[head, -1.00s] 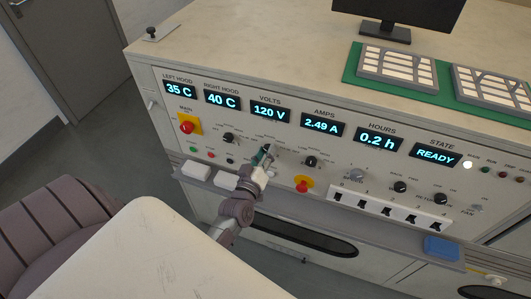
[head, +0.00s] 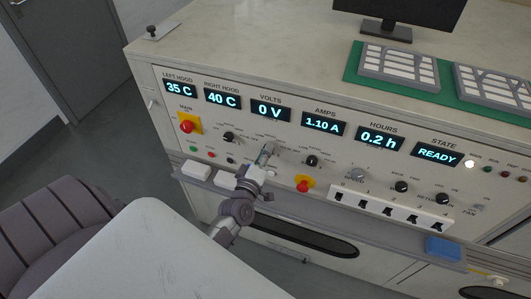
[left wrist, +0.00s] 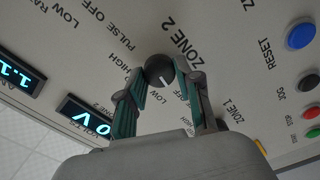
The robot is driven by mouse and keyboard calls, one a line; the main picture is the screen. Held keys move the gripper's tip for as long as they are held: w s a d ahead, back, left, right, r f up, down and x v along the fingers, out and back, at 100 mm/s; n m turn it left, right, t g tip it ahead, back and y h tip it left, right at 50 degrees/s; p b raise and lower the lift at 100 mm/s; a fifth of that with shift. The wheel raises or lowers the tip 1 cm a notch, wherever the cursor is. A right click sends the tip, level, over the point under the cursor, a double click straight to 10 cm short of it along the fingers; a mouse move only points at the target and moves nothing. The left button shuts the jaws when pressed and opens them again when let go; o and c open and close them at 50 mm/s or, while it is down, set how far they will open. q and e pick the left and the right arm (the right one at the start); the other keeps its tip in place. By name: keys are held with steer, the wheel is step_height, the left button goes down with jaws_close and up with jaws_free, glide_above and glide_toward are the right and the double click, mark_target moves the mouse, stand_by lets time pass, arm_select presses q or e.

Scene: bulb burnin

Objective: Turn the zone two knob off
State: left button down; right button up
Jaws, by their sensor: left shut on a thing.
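The zone two knob (left wrist: 160,70) is a round dark knob with a short white mark, beside the printed "ZONE 2" label in the left wrist view. I cannot tell for sure which printed setting the mark meets. My left gripper (left wrist: 165,78) has its two green-padded fingers on opposite sides of the knob, shut on it. In the head view my left gripper (head: 266,153) reaches the panel below the volts display (head: 270,110), which reads 0 V, and hides most of the knob. The amps display (head: 322,123) reads 1.10 A. My right gripper is not in view.
Other dark knobs sit on either side, one to the left (head: 229,137) and one to the right (head: 311,161). A red stop button (head: 305,184) is close at the lower right, another red button (head: 187,127) at the left. A row of switches (head: 390,209) lies further right.

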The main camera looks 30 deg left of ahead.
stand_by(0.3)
arm_select(q)
steer(key=c, duration=0.8)
jaws_free()
steer(key=shift+o, duration=0.2)
steer(key=shift+s, duration=0.15)
steer(key=v, duration=1.1)
steer(key=shift+s+d, duration=0.2)
steer(key=shift+s, duration=0.2)
